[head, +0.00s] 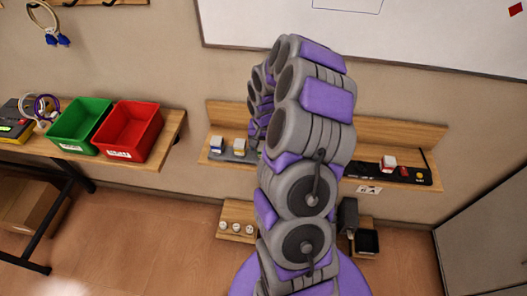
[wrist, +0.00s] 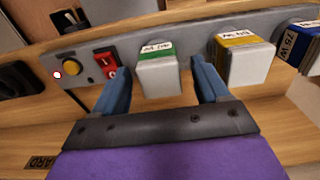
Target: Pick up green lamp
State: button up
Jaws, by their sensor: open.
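The green lamp (wrist: 159,73) is a white block with a green labelled band on top, seated on a grey panel in the wrist view. My gripper (wrist: 160,78) is open, with one blue finger on each side of the green lamp. Gaps show between the fingers and the lamp, and I cannot tell whether either touches it. In the head view my own grey and purple arm hides the gripper and the green lamp.
A yellow-banded block (wrist: 245,58) stands close right of my right finger, with a blue-banded block (wrist: 300,45) beyond. A red switch (wrist: 110,64) and yellow button (wrist: 72,68) sit to the left. Green (head: 80,124) and red (head: 128,130) bins stand on a left table.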

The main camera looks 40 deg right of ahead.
aim_at(264, 145)
jog(key=shift+f, duration=0.35)
jog(key=shift+r, duration=0.1)
jog(key=c, duration=1.1)
jog(key=shift+r+p, duration=0.55)
jog(key=shift+r, duration=1)
jog(key=shift+s+r, duration=0.15)
jog(key=shift+r, duration=0.2)
jog(key=s+a+r+p, duration=0.1)
jog(key=s+a+p, duration=0.1)
jog(key=s, duration=1.3)
jog(key=shift+s+a, duration=0.25)
jog(key=shift+a, duration=0.3)
jog(key=shift+r, duration=0.1)
